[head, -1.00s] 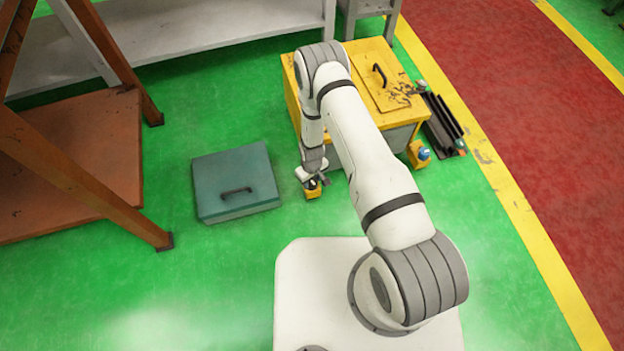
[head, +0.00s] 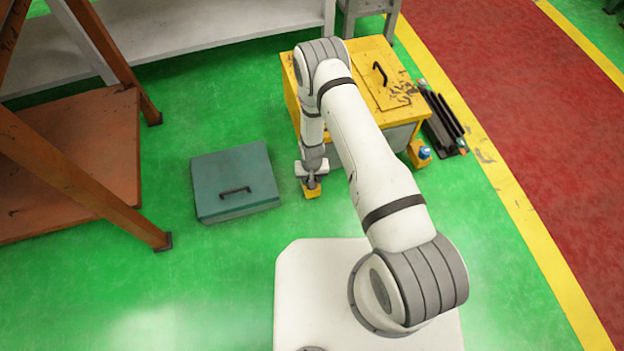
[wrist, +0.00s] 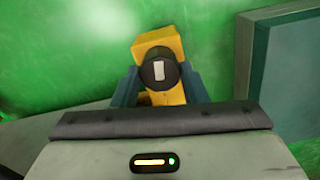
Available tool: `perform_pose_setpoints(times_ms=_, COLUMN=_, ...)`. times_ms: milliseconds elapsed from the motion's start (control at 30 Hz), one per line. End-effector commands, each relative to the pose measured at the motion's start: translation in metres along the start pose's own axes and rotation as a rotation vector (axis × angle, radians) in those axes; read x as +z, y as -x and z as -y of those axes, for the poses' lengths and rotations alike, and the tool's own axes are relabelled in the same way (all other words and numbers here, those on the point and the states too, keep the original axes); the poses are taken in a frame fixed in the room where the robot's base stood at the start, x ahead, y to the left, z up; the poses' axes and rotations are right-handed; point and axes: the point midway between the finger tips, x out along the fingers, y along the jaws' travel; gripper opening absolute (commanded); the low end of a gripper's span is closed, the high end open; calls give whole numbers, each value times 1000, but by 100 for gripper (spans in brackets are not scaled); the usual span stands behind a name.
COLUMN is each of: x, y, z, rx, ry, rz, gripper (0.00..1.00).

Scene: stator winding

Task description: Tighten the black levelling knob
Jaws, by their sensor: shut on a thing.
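The black levelling knob (wrist: 158,70) is round with a pale rectangular mark on its top. It sits on a yellow foot block (wrist: 157,46) of the yellow machine (head: 345,75). In the wrist view my gripper (wrist: 158,82) has one blue-grey finger on each side of the knob, shut on it. In the head view my gripper (head: 311,183) is low over the yellow foot block (head: 312,193) at the machine's front left corner, and it hides the knob there.
A teal box (head: 235,182) with a black handle stands on the green floor to the left. Another yellow foot with a blue-topped part (head: 423,153) is at the machine's right. Black bars (head: 444,122) lie beyond it. An orange frame (head: 85,150) stands far left.

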Motion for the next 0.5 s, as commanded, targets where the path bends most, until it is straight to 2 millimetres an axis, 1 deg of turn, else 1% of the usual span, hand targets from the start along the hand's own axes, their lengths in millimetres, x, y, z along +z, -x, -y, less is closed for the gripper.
perform_pose_setpoints(times_ms=500, x=0, y=1, z=0, rx=1, ry=-490, rz=1, gripper=17)
